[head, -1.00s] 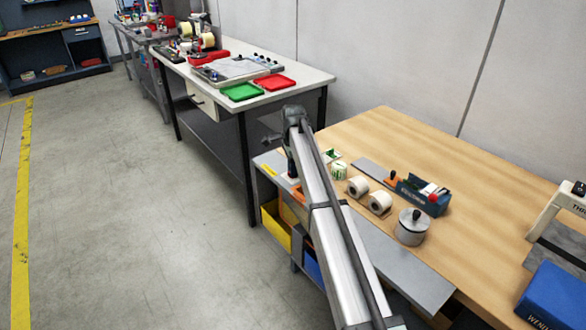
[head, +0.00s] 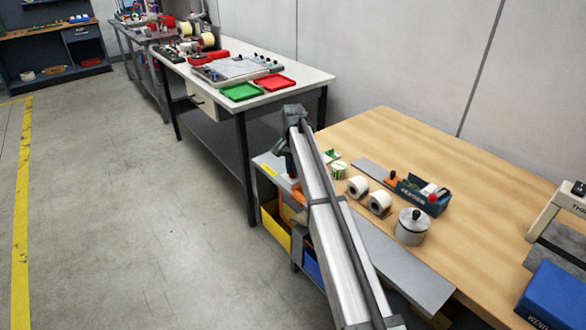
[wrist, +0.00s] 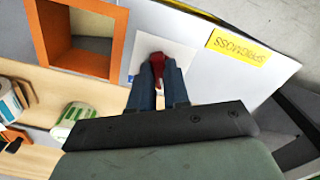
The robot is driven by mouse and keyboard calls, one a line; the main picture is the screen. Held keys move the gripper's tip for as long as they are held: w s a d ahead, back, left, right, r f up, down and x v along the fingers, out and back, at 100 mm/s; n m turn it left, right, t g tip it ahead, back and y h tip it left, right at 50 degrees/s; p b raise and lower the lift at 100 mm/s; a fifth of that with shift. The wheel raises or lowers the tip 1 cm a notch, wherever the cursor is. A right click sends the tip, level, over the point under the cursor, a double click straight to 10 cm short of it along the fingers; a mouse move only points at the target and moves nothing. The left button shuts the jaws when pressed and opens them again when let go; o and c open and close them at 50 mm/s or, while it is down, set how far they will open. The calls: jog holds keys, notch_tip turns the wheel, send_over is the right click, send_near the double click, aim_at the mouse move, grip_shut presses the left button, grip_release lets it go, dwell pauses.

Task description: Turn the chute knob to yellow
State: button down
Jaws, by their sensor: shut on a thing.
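In the wrist view, the red chute knob (wrist: 172,76) stands on a white plate (wrist: 178,48) set on a grey panel. My gripper (wrist: 158,70) is shut on the knob, with a dark blue finger on each side of it. The fingers cover much of the knob. I cannot read a pointer or any colour marks around it, so its setting is unclear. An orange square opening (wrist: 114,45) lies to the left of the plate. In the head view my own arm hides the knob.
A yellow label (wrist: 240,46) is right of the plate. In the head view, white rolls (head: 358,187), a lidded metal pot (head: 411,227) and a blue box (head: 424,195) stand on the wooden table (head: 400,140). Yellow (head: 276,226) and blue bins sit below.

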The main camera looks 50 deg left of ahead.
jog(key=shift+n, duration=0.6)
jog(key=c, duration=1.1)
grip_release()
jog(key=shift+r, duration=0.1)
notch_tip(320, 180, up, 14)
jog(key=shift+f, duration=0.2)
